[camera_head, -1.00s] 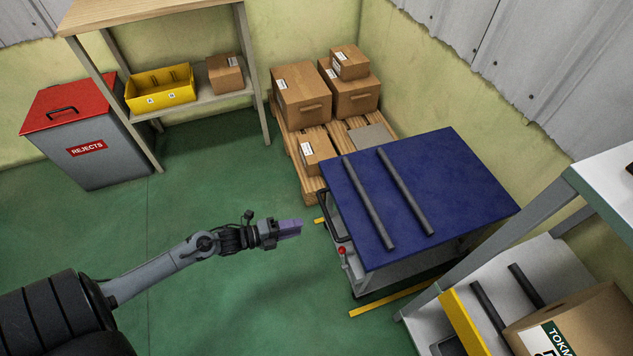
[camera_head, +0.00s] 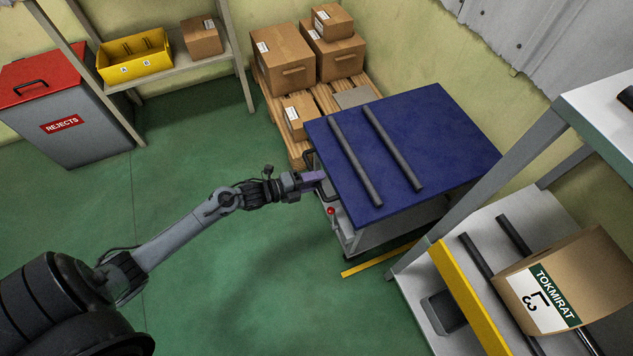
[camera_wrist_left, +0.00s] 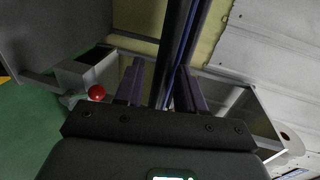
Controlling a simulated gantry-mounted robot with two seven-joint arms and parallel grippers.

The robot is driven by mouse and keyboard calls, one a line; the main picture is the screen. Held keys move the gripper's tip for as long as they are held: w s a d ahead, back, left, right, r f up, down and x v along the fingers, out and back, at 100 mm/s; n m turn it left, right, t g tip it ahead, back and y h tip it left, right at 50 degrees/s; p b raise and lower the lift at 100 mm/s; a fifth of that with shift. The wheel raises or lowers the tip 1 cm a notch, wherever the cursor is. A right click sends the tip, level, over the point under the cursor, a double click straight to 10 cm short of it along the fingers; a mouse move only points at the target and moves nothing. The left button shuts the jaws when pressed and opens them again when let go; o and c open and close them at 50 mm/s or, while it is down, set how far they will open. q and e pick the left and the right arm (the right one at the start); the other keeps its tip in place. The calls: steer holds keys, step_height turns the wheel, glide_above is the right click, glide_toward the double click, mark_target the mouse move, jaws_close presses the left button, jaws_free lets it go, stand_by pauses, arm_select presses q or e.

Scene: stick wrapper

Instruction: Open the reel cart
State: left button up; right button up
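The cart (camera_head: 440,140) has a blue top with two dark bars (camera_head: 355,160) lying on it. A dark handle (camera_head: 325,192) is on its near-left side, with a red knob (camera_head: 331,211) below. My left gripper (camera_head: 314,179) is at this handle, partly covering it. In the left wrist view, the purple fingers (camera_wrist_left: 160,88) are apart. A dark bar (camera_wrist_left: 177,45), likely the handle, runs between them, nearer the right finger; I cannot tell whether it touches. The red knob (camera_wrist_left: 96,92) shows left of the fingers. My right gripper is not in view.
A pallet with cardboard boxes (camera_head: 283,58) stands behind the cart. A shelf rack (camera_head: 415,280) with a labelled box (camera_head: 570,285) is at right. The grey rejects bin (camera_head: 75,128) and a yellow tray (camera_head: 135,58) are at left. Green floor left of the cart is clear.

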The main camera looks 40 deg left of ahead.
arm_select(q)
steer(key=shift+w+a, duration=0.2)
steer(key=shift+w, duration=0.3)
steer(key=shift+s+d, duration=0.1)
steer(key=shift+d, duration=0.05)
steer(key=shift+c, duration=1.2)
jaws_close()
